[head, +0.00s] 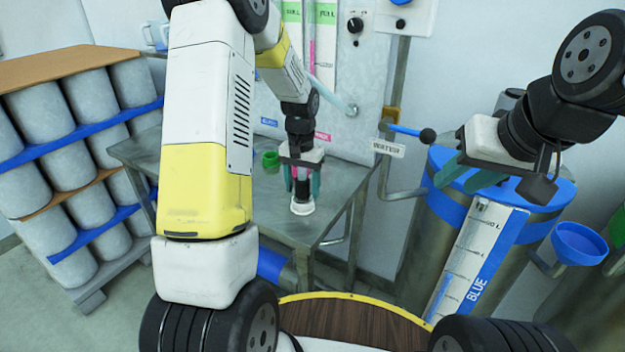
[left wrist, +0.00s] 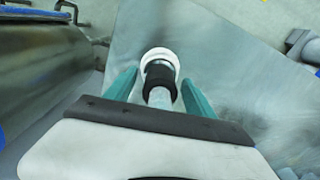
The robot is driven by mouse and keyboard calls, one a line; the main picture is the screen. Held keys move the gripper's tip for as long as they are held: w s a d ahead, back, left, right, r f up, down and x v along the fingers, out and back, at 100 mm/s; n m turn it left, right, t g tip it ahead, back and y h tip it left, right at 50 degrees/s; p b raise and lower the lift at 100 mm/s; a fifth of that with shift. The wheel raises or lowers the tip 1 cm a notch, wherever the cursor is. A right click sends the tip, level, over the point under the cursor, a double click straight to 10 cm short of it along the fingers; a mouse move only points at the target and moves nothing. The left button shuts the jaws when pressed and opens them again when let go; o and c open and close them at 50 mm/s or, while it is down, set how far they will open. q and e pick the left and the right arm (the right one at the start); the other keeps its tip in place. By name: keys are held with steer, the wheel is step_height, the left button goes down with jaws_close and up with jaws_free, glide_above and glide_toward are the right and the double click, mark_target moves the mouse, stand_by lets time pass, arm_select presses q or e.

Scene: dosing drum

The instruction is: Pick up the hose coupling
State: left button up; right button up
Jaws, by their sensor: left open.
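The hose coupling (head: 303,206) has a white ring, a black collar and a pale stem; it appears upright at the metal table's front part. It also shows in the left wrist view (left wrist: 159,62), between the teal fingers. My left gripper (head: 302,188) points down over it, open, with one finger on each side of the collar. In the wrist view (left wrist: 160,92) a gap shows between the collar and the fingers. My right gripper (head: 466,178) is in the air in front of the blue-lidded drum, its teal fingers apart and empty.
Stacked grey drums (head: 95,105) fill the left.

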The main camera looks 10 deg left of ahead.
mark_target(302, 178)
arm_select(q)
jaws_close()
steer(key=shift+r, duration=0.15)
steer(key=shift+r, duration=0.25)
step_height(302, 178, up, 3)
steer(key=shift+r, duration=0.15)
steer(key=s+r, duration=0.1)
steer(key=s, duration=1.5)
steer(key=shift+a, duration=0.4)
